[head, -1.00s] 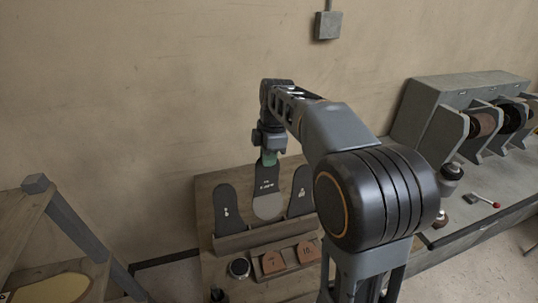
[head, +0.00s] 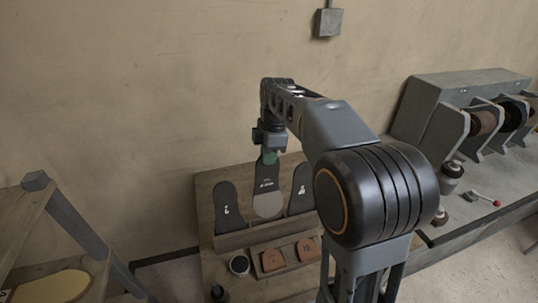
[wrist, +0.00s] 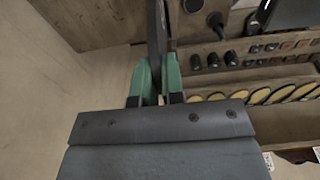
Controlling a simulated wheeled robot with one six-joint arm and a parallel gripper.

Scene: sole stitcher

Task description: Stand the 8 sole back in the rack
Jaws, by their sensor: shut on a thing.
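My gripper (head: 269,157) is shut on the upper end of a dark sole (head: 266,185) with a pale grey rounded lower end. The sole hangs upright, and its white marking is too small to read. In the wrist view my green fingertips (wrist: 159,82) pinch the dark sole (wrist: 157,35), seen nearly edge-on. The wooden rack (head: 232,240) is below, with one dark sole (head: 227,207) standing at left and another (head: 301,190) at right. The held sole is between them in the picture; its rounded end shows just above the rack's front wall. I cannot tell whether it touches the rack.
Brown blocks (head: 273,260) and a round black item (head: 239,265) sit in front of the rack. A grey machine (head: 440,110) with wheels stands on the bench at right. A wooden stand (head: 35,215) is at left. The wall is close behind the rack.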

